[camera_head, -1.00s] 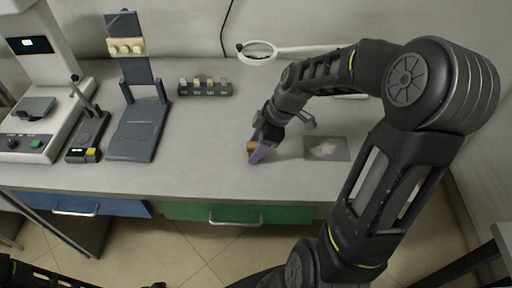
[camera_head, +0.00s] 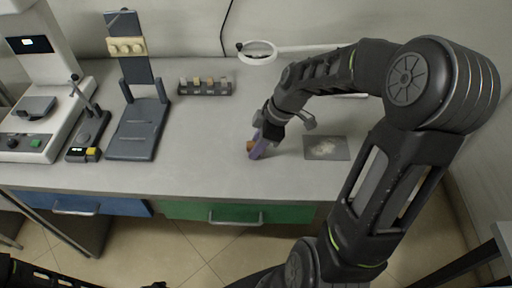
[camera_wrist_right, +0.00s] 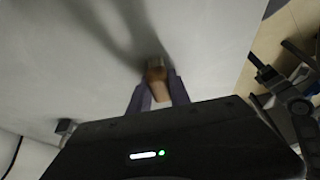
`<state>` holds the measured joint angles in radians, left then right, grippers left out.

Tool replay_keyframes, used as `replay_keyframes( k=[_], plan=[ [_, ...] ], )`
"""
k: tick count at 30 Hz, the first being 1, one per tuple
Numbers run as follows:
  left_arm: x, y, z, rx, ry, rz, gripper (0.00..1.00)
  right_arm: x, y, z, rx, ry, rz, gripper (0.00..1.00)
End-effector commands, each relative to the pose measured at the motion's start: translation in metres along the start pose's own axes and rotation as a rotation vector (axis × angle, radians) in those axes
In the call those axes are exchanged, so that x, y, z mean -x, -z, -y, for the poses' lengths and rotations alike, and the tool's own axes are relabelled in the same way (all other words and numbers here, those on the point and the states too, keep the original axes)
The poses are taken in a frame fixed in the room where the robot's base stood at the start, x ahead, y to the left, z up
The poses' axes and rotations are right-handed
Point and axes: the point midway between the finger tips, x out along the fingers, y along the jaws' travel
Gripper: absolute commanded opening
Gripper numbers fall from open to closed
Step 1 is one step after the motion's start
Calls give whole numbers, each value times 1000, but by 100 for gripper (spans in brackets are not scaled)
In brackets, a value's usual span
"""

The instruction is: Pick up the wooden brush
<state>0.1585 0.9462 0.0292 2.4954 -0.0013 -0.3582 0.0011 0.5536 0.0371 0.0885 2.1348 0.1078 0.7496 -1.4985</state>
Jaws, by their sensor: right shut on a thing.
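The wooden brush (camera_wrist_right: 156,76) is brown with a pale tip end and sits between the two purple fingers of my right gripper (camera_wrist_right: 157,92) in the right wrist view. In the head view the right gripper (camera_head: 257,147) is low over the front middle of the grey table, shut on the brush (camera_head: 250,146), of which only a small brown part shows. I cannot tell whether the brush touches the table. Part of my left arm shows at the bottom left of the head view, but its gripper is not clearly seen.
A grey mat with pale powder (camera_head: 326,148) lies right of the gripper. A small rack (camera_head: 205,93), a dark stand (camera_head: 138,130) and a white instrument (camera_head: 38,120) stand to the left. A ring-shaped magnifier lamp (camera_head: 257,56) is at the back. The table middle is clear.

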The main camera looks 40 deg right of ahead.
Motion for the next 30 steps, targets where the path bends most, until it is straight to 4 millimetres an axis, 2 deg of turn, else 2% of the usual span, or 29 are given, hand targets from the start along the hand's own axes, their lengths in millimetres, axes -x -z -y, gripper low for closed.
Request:
replay_keyframes(
  k=[1,5,20,25,30],
  plan=[
    [0,0,0,0,0,0,36,0,0,0,0,0,0,11],
    [0,0,0,0,0,0,36,0,0,0,0,0,0,0],
    [0,0,0,0,0,0,36,3,2,0,1,-1,0,0],
    [0,0,0,0,0,0,36,21,9,-1,2,-4,0,0],
    [-1,0,0,0,0,0,36,52,22,-1,3,-6,-1,0]
  ],
)
